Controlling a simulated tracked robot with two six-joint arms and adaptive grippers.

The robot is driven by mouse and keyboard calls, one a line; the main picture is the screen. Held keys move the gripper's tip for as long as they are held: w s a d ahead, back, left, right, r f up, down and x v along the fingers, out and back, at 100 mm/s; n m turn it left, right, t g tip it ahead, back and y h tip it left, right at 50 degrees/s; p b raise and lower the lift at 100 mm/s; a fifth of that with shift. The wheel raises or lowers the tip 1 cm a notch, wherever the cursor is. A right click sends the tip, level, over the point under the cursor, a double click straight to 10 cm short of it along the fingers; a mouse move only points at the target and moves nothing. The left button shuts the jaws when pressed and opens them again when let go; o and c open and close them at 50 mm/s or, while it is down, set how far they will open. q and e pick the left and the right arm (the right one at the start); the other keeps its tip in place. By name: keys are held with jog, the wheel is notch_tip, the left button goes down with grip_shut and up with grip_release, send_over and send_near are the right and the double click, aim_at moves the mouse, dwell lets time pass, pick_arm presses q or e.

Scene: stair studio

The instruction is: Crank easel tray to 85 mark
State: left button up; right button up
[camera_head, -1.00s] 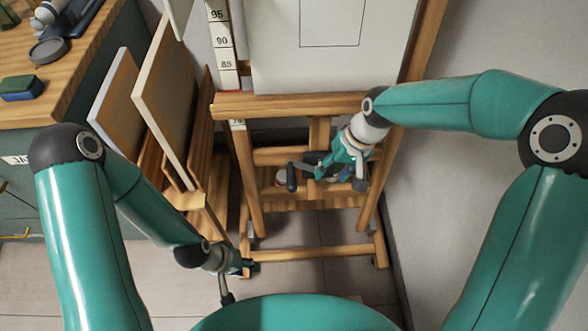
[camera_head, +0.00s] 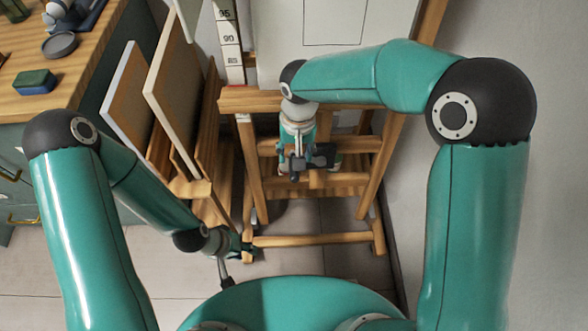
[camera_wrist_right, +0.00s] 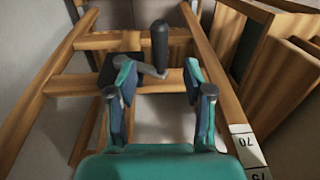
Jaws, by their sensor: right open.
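The wooden easel stands ahead, its tray (camera_head: 350,101) a ledge under a white canvas (camera_head: 280,45). The scale (camera_head: 229,45) reads 95, 90 and 85 above the tray; the ledge is below the 85 label. In the right wrist view the crank has an upright black handle (camera_wrist_right: 159,45), a grey arm (camera_wrist_right: 150,70) and a dark block. My right gripper (camera_wrist_right: 158,85) is open, with the handle ahead between its fingers in the picture; contact is not visible. In the head view it (camera_head: 298,150) is over the crank. My left gripper (camera_head: 243,250) is low by the easel's foot; its jaws are unclear.
Leaning boards (camera_head: 178,90) stand in a wooden rack left of the easel. A wooden-topped cabinet (camera_head: 80,85) is at the far left, with a blue-green block (camera_head: 35,82) and a grey dish (camera_head: 61,45). A wall (camera_head: 440,230) bounds the right side. The easel's posts and crossbars surround the crank.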

notch_tip(320, 180, down, 8)
jog(key=shift+a+f+b, duration=0.1)
jog(key=shift+a+b, duration=0.05)
jog(key=shift+b, duration=0.3)
grip_shut()
